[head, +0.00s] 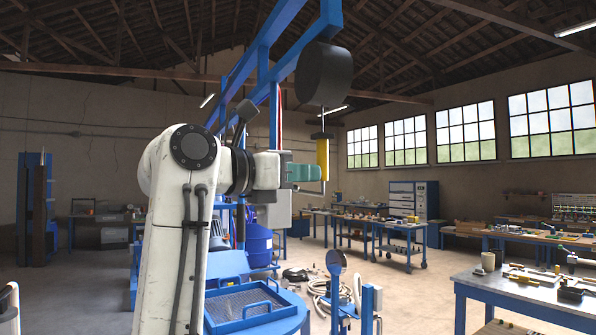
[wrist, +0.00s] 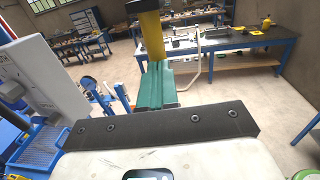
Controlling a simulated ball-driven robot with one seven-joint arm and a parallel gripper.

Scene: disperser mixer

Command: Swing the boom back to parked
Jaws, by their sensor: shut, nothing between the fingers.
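The boom is a blue overhead frame (head: 268,70) running up to the top of the head view. A black drum (head: 323,75) hangs near its end, with a thin rod below it. A yellow handle (head: 322,155) with a dark cap hangs upright on this rod; it also shows in the wrist view (wrist: 151,35). My gripper (head: 312,172) has teal fingers, shut and empty, level with the handle's lower part. In the wrist view the shut fingers (wrist: 155,75) point at the handle's lower end. I cannot tell whether they touch it.
A blue round vessel with a mesh cover (head: 245,302) stands low beside my arm. A pale box (wrist: 45,80) is close on the left of the wrist view. A workbench with tools (head: 530,290) is at the right. Floor between it and the vessel is partly clear.

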